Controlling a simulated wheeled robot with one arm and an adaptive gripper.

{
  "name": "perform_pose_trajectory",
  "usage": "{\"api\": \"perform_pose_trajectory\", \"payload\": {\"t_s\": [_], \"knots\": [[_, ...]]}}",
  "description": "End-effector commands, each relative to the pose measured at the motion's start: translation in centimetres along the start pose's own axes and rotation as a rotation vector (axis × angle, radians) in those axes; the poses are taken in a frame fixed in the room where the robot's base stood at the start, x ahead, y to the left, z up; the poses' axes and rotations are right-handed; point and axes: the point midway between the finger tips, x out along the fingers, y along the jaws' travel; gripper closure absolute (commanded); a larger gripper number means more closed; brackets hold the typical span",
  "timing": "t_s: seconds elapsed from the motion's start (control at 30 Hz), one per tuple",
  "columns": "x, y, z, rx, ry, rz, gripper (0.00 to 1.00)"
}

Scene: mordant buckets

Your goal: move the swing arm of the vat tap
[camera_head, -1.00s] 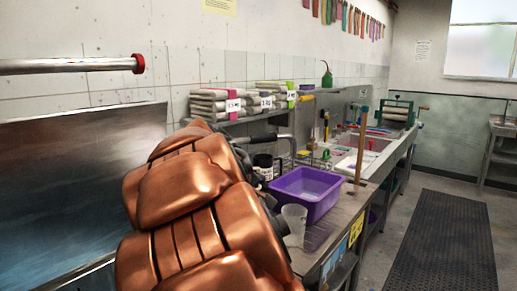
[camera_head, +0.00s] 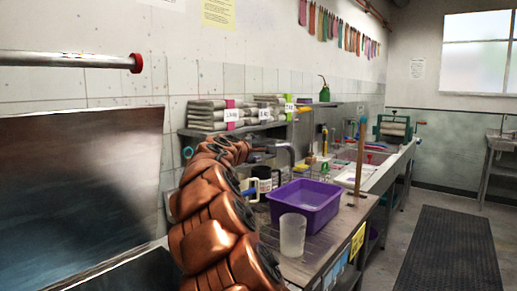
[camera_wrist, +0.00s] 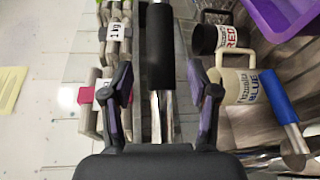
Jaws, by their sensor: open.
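The swing arm of the tap shows in the wrist view as a bar with a black sleeve (camera_wrist: 160,45) and bare chrome below it. My gripper (camera_wrist: 160,88) is open, with one finger on each side of the bar and a gap on both sides. In the head view a bent metal spout (camera_head: 286,149) shows past my copper-coloured arm, above the bench. My arm hides most of the gripper there, and the tap's base is hidden.
Beside the bar are a black mug (camera_wrist: 205,39), a cream mug (camera_wrist: 236,92) and a blue-handled tool (camera_wrist: 278,95). A purple tub (camera_head: 305,207) and a clear beaker (camera_head: 292,235) stand on the bench. Folded cloth stacks (camera_head: 208,114) lie on the shelf behind.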

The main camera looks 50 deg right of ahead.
Motion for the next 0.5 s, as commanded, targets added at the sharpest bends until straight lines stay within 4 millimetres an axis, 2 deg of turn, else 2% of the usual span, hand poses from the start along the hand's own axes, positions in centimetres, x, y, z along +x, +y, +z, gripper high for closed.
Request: {"api": "perform_pose_trajectory", "payload": {"t_s": [0.2,0.5], "knots": [[2.5,-0.1,0.1,0.001,-0.002,-0.003,0.40],[4.5,-0.2,0.0,0.000,-0.002,-0.004,0.40]]}}
